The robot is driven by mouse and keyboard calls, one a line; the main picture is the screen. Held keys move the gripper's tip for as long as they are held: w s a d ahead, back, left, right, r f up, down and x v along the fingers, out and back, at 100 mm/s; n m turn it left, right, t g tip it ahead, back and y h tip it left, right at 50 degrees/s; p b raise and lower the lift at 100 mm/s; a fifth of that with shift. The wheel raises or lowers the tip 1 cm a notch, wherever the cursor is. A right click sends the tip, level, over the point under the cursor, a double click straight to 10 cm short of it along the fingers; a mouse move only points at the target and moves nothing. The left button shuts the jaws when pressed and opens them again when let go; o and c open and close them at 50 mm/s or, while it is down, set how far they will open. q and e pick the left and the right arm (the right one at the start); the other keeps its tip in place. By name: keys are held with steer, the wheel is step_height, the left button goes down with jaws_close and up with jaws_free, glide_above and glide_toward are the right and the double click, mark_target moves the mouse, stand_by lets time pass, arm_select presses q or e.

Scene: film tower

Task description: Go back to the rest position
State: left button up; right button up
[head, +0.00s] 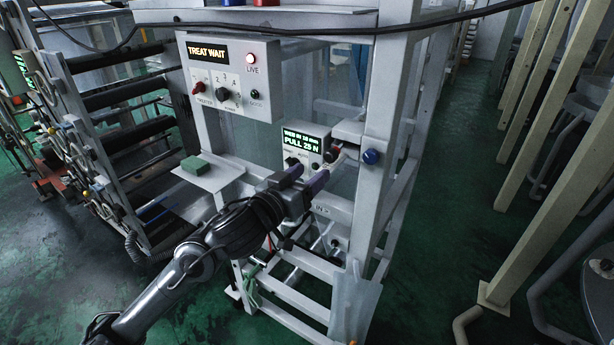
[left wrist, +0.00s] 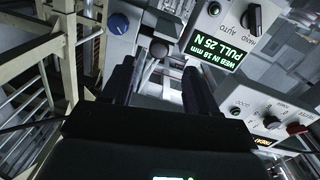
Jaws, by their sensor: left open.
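My left gripper (head: 305,176) is in front of the film tower's white frame (head: 372,85), just below the small display box (head: 303,143). In the left wrist view my left gripper (left wrist: 158,78) shows its two dark fingers apart, with nothing held between them. A dark round knob (left wrist: 158,48) shows beyond the gap between the fingers; I cannot tell the exact distance. A blue knob (head: 371,157) sits on the frame to the right of the fingers in the head view. My right gripper is in neither view.
The box display reads PULL 25 N. A green block (head: 195,165) lies on a pale shelf (head: 215,178). Dark rollers (head: 125,92) stand left. Green floor (head: 450,190) is open to the right.

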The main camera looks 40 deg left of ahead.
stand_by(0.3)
arm_select(q)
steer(key=s+d+f+n+g+h+p, duration=0.1)
steer(key=s+d+f+g+p, duration=0.25)
steer(key=f, duration=0.55)
steer(key=s+d+f+n+g+h+p, duration=0.1)
steer(key=s+d+f+g+p, duration=0.3)
steer(key=f, duration=0.6)
steer(key=s+d+f+m+g+p, duration=0.1)
steer(key=s+d+f+m+g, duration=0.2)
steer(key=s, duration=0.6)
steer(key=s+d+f+m+g+h+p, duration=0.1)
steer(key=s+d+f+m+g+p, duration=0.1)
steer(key=s, duration=0.8)
steer(key=d+f+m+g, duration=0.1)
steer(key=d+f+m, duration=0.1)
steer(key=d+f, duration=0.1)
steer(key=shift+g, duration=0.35)
steer(key=shift+s, duration=0.1)
